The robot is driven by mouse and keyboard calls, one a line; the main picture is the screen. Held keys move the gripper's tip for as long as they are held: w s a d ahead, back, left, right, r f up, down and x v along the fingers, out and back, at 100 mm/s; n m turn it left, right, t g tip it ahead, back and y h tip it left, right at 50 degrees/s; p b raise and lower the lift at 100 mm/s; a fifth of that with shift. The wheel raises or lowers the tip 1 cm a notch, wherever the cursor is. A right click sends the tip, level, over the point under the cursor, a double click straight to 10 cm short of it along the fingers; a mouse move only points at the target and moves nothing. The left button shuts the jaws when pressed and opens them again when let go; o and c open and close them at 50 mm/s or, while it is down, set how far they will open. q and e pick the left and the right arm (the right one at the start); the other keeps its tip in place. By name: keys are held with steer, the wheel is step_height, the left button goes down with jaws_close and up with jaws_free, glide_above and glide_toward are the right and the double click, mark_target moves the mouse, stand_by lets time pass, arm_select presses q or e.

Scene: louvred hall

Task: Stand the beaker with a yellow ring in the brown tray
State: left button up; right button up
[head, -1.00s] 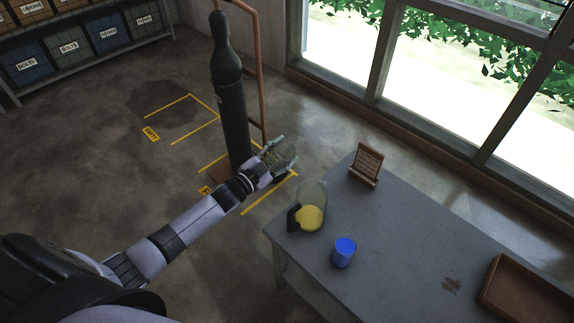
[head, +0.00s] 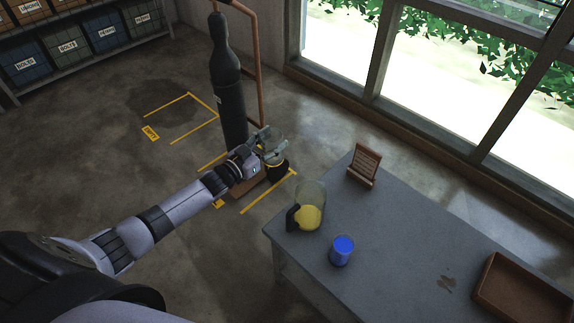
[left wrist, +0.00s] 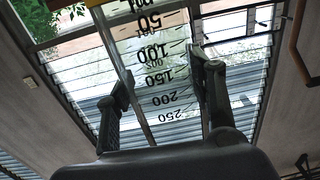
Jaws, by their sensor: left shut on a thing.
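My left gripper (head: 265,146) is shut on a clear beaker (head: 273,154), off the table's far left corner and in front of the gas cylinder. In the left wrist view the beaker's clear wall with black graduation numbers (left wrist: 160,78) stands between the fingers (left wrist: 160,85). A bit of yellow shows at the top edge there, and a yellow band shows low on the beaker in the head view. The brown tray (head: 484,290) lies at the table's right end, cut by the picture edge; its visible inside is empty. My right gripper is not in view.
On the grey table (head: 400,232) stand a clear jug (head: 311,195) with yellow contents and a dark handle, a blue cup (head: 342,251) and a brown stand with a card (head: 364,165). A dark gas cylinder (head: 232,105) stands behind my gripper. The table's middle is mostly clear.

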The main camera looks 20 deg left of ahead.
arm_select(q)
steer(key=s+d+r+m+h, duration=0.1)
steer(key=s+d+h, duration=0.1)
steer(key=s+d, duration=1.4)
steer(key=s+a+r+n+y, duration=0.2)
steer(key=s+r+n+y, duration=0.2)
steer(key=s+r+y, duration=0.3)
steer(key=s+r, duration=0.3)
steer(key=r, duration=0.2)
steer(key=shift+s+a+n+t, duration=0.15)
steer(key=shift+a+n+t, duration=0.15)
steer(key=shift+a+t, duration=0.1)
